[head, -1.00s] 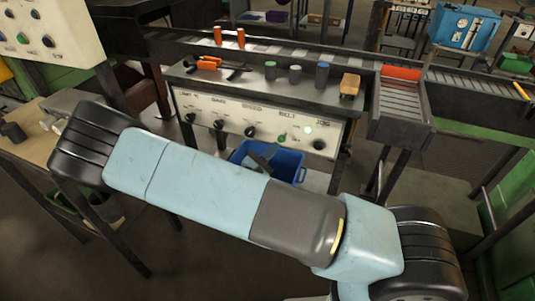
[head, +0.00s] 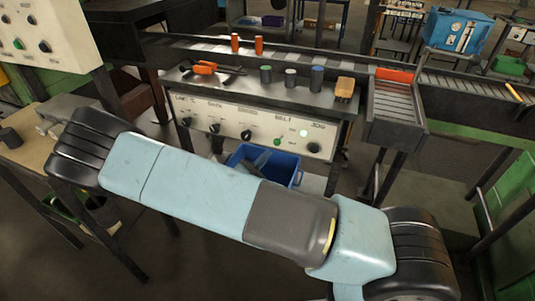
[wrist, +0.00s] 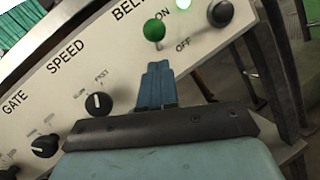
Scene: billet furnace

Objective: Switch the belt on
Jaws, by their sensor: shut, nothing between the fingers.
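The belt switch is a lever with a round green knob (wrist: 154,30) under the word BELT on a white control panel (wrist: 70,95). ON and OFF are printed to its right; I cannot tell which way the lever leans. It also shows in the head view (head: 277,141). A green lamp (head: 304,132) beside it is lit. My gripper (wrist: 157,68) is shut and empty in the wrist view, its blue-grey fingertips just below the knob in the picture. I cannot tell if they touch it. In the head view my arm hides most of the gripper.
SPEED (wrist: 99,104) and GATE (wrist: 45,147) dials sit left of the switch, and a dark JOG button (wrist: 220,13) sits right. A blue bin (head: 285,168) is below the panel. Cylinders and a wooden block (head: 345,88) stand on the ledge above, before the conveyor (head: 190,48).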

